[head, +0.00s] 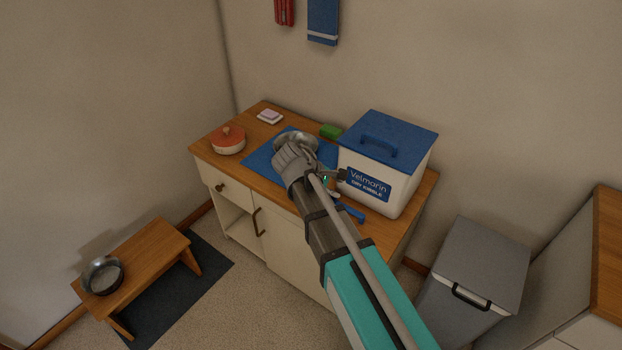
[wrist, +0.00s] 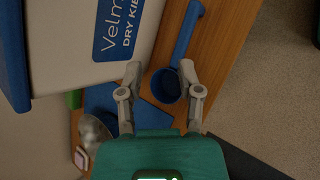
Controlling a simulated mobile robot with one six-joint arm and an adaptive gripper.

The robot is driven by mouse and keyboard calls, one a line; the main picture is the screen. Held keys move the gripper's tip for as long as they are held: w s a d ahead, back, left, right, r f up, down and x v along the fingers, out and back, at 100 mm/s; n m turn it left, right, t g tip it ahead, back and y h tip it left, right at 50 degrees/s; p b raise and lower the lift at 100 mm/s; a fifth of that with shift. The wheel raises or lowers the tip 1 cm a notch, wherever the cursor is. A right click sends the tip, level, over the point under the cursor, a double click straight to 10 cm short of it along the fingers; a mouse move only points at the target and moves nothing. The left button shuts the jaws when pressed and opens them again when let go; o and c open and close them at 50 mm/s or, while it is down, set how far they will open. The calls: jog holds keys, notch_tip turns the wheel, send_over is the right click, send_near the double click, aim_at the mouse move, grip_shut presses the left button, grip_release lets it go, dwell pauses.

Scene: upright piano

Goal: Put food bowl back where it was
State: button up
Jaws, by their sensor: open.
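One metal bowl (head: 297,137) is on the blue mat (head: 258,160) on the wooden counter, partly hidden behind my wrist. It also shows at the lower left of the wrist view (wrist: 93,132). A second metal bowl (head: 103,276) stands on the low wooden bench (head: 150,252) at the lower left. I cannot tell from looks which is the food bowl. My gripper (wrist: 160,72) is open, with nothing held, above the counter near the kibble bin. A blue scoop (wrist: 180,55) lies below it, its cup showing between the fingers. The gripper is small and partly hidden in the head view (head: 341,175).
The white kibble bin (head: 382,185) with a blue lid stands close right of my gripper. A red-lidded pot (head: 228,140), a green block (head: 331,131) and a pink-white stack (head: 270,116) are on the counter. A grey trash bin (head: 475,270) stands right. A dark mat lies under the bench.

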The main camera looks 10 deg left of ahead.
jog(key=s+d+f+m+g+y, duration=0.1)
jog(key=d+m, duration=0.2)
jog(key=d, duration=0.3)
jog(key=s+d+f+m+g+y, duration=0.1)
jog(key=d+f+m+y, duration=0.1)
jog(key=d+m, duration=0.2)
jog(key=s+d+f+m+g+y, duration=0.1)
jog(key=d+f+m, duration=0.1)
jog(key=d, duration=0.7)
jog(key=shift+s+d+m+g+b, duration=0.3)
jog(key=shift+s+m+g+b, duration=0.1)
jog(key=shift+m, duration=0.4)
jog(key=s+d+f+m+y+b, duration=0.1)
jog(key=s+d+f+m+b, duration=0.1)
jog(key=s+d+f+b, duration=0.1)
jog(key=s+d+f+m+g+y+b, duration=0.1)
jog(key=s+d+f+m+y+b, duration=0.1)
jog(key=f+b, duration=0.4)
jog(key=shift+s+d+f+m, duration=0.4)
jog(key=shift+d+f+m, duration=0.15)
jog(key=shift+d+m, duration=0.2)
jog(key=shift+d, duration=0.1)
